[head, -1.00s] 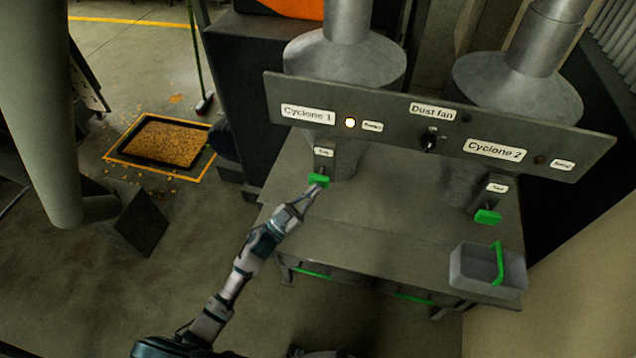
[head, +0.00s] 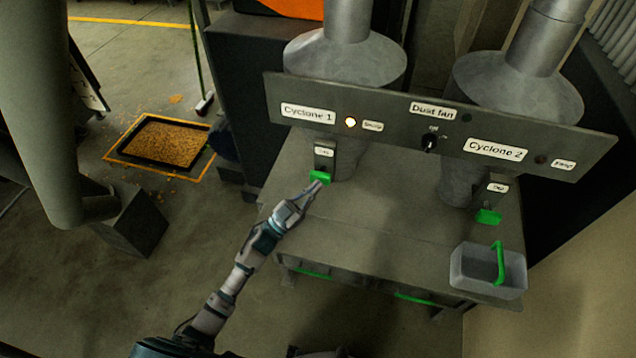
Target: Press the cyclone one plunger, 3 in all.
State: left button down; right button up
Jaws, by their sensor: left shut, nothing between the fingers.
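The cyclone one plunger (head: 320,176) is a green block under a small labelled plate, below the "Cyclone 1" label (head: 307,113). The lamp (head: 350,122) beside that label is lit. My left gripper (head: 316,186) is shut and empty, with its fingertips at the lower edge of the green plunger; whether they touch it I cannot tell. The cyclone two plunger (head: 488,216), also green, is on the right, and its lamp (head: 541,160) is dark. My right gripper is not in view.
A grey bin (head: 487,283) with a green handle is at the table's right front. The grey table top (head: 385,228) is mostly clear. A dust fan knob (head: 429,142) is on the panel. A tray of pellets (head: 165,142) lies on the floor at left.

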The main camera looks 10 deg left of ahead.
pick_arm(q)
jog(key=shift+w, duration=0.5)
dwell(0.3)
jog(key=shift+s, duration=0.15)
jog(key=shift+s+p, duration=0.65)
jog(key=shift+s, duration=0.8)
jog(key=s+p, duration=0.2)
jog(key=s, duration=0.3)
jog(key=shift+a, duration=0.1)
dwell(1.6)
